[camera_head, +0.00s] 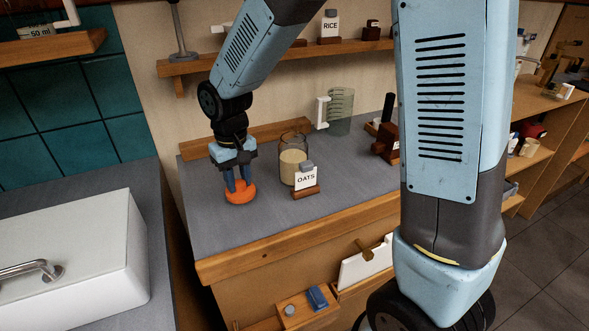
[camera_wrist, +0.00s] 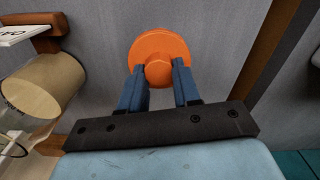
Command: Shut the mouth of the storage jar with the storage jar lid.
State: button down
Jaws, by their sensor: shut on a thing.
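The storage jar lid is an orange disc with a round knob; it shows in the head view (camera_head: 240,193) and in the wrist view (camera_wrist: 158,45). My gripper (camera_head: 238,183) points down with its blue fingers shut on the knob, also seen in the wrist view (camera_wrist: 159,72). The lid is at or just above the grey counter; I cannot tell if it touches. The storage jar (camera_head: 293,160) is clear glass with pale oats inside and stands upright, open-topped, just right of my gripper. In the wrist view the jar (camera_wrist: 38,88) is at the left.
A card reading OATS in a wooden holder (camera_head: 305,181) stands in front of the jar. A green-tinted measuring jug (camera_head: 340,112) stands behind it to the right. A wooden shelf (camera_head: 290,54) runs above the counter (camera_head: 225,222). The counter's front is clear.

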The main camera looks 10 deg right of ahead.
jog(key=shift+r, duration=0.15)
jog(key=shift+r, duration=2.4)
jog(key=w+d+r+m, duration=0.2)
jog(key=w+d+r, duration=0.2)
jog(key=d, duration=0.1)
notch_tip(320, 180, up, 8)
jog(key=m, duration=0.4)
send_over(293, 137)
jog(key=shift+w+f, duration=0.1)
jog(key=shift+f, duration=0.05)
jog(key=shift+f, duration=0.1)
jog(key=shift+f, duration=2.7)
